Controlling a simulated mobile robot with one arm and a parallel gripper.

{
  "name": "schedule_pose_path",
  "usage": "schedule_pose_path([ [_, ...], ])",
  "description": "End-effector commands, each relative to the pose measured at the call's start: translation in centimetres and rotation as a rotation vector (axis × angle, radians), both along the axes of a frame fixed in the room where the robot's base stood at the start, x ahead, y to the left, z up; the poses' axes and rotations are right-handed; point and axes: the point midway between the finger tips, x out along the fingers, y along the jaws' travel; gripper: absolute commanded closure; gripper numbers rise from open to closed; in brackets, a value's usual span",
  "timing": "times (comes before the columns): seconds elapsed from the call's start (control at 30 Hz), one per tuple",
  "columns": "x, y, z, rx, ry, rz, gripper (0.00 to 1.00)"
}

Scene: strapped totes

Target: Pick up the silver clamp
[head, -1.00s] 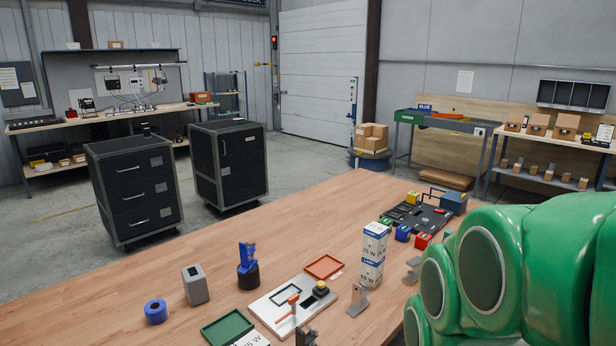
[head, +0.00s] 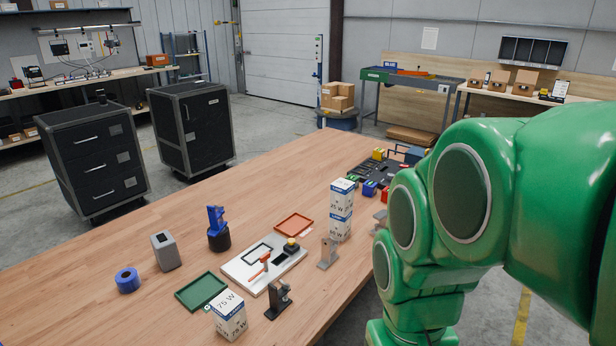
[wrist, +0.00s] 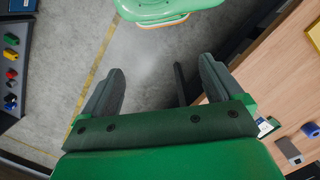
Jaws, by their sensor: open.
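In the head view, a grey metal bracket-like piece (head: 328,253) stands on the wooden table beside a stack of light-bulb boxes (head: 341,210). A darker metal clamp-like piece (head: 279,301) stands nearer the front edge, right of a single bulb box (head: 229,315). I cannot tell for certain which is the silver clamp. In the wrist view my gripper (wrist: 161,78) is open and empty, with grey floor between its fingers. It is apart from both pieces, and neither can be made out there. The gripper is out of the head view.
The table (head: 110,317) also holds a white board (head: 240,273) with an orange-handled tool, a green tray (head: 201,291), a red tray (head: 294,224), a blue tape roll (head: 127,280) and a grey block (head: 166,251). Two black cabinets (head: 190,130) stand behind it.

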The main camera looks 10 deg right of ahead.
Motion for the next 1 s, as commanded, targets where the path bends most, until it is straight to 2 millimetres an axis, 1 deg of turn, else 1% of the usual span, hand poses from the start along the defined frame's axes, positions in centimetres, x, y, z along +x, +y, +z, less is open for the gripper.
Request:
schedule_pose_path([
  [0.03,0.0,0.0,0.7,0.000,-0.002,0.000,0.06],
  [0.1,0.3,0.1,1.5,0.005,-0.005,0.005,0.06],
  [0.37,3.8,2.0,2.3,0.095,-0.037,0.105,0.06],
  [0.47,5.5,2.9,2.7,0.138,-0.057,0.151,0.06],
  [0.57,7.7,3.9,3.4,0.189,-0.084,0.203,0.06],
  [0.67,10.4,5.1,4.2,0.255,-0.124,0.265,0.06],
  [0.8,14.8,6.6,5.5,0.353,-0.192,0.353,0.06],
  [0.87,16.6,7.1,6.0,0.395,-0.222,0.386,0.06],
  [1.0,21.0,7.9,7.3,0.483,-0.303,0.455,0.06],
])
